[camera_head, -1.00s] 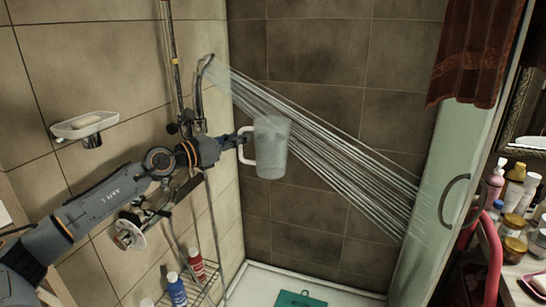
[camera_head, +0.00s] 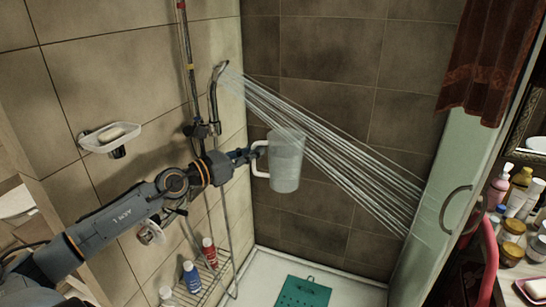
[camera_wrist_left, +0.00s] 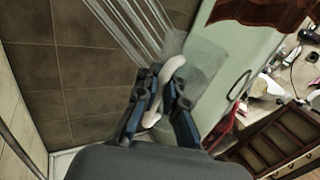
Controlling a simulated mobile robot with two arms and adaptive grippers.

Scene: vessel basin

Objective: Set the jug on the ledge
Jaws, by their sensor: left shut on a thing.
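The jug (camera_head: 286,162) is pale, translucent and roughly upright, with a white handle on its left side. My left gripper (camera_head: 256,152) is shut on that handle and holds the jug in the air inside the shower. In the left wrist view the handle (camera_wrist_left: 173,66) sits between the fingers, and the clear body (camera_wrist_left: 205,62) lies beyond it. The jug's mouth is at the spray of water in the head view. I cannot tell which surface is the ledge. My right gripper is not in view.
The shower head (camera_head: 220,70) sprays down to the right. A soap dish (camera_head: 108,137) and a wire rack (camera_head: 212,280) with bottles are on the left wall. A green mat (camera_head: 303,293) lies on the white shower floor (camera_head: 262,270). The glass door (camera_head: 440,190) stands at the right.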

